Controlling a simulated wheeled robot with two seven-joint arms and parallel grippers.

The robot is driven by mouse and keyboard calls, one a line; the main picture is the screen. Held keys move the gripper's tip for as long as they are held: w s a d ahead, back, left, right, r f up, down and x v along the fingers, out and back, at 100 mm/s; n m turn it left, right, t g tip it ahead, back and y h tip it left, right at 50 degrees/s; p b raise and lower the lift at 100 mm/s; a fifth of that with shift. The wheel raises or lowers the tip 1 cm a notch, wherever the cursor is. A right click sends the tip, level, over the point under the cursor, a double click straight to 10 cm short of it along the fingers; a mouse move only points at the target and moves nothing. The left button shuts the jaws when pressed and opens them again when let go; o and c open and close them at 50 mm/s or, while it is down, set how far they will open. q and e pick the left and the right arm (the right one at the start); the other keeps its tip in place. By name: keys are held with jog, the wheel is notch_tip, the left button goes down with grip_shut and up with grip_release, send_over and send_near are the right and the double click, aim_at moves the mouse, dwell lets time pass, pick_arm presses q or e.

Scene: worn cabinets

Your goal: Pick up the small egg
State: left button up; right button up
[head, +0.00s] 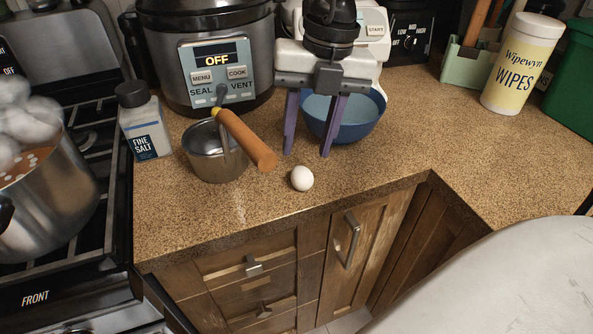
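The small white egg (302,178) rests on the speckled brown counter (400,165), close to its front edge. My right gripper (306,152) points down behind the egg, in front of the blue bowl. Its two purple fingers are spread apart with nothing between them, so it is open and empty. The egg is fully visible and apart from the fingers, just nearer the counter's edge than the fingertips. My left gripper is not in view.
A steel pot (213,150) with an orange-brown handle (246,138) stands just left of the egg. A blue bowl (358,122) is behind the gripper. A salt container (146,125), a cooker (205,50) and wipes (522,62) stand around. The counter right of the egg is clear.

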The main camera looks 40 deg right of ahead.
aim_at(305, 172)
jog(key=shift+s+a+f, duration=0.1)
jog(key=shift+s+f, duration=0.1)
jog(key=shift+f, duration=0.5)
jog(key=f, duration=0.3)
jog(key=f+p, duration=0.1)
jog(key=shift+s+a+f, duration=0.1)
jog(key=shift+a+f, duration=0.15)
jog(key=shift+f, duration=0.3)
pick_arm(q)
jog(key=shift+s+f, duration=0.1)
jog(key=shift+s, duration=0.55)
pick_arm(e)
jog(key=c, duration=0.8)
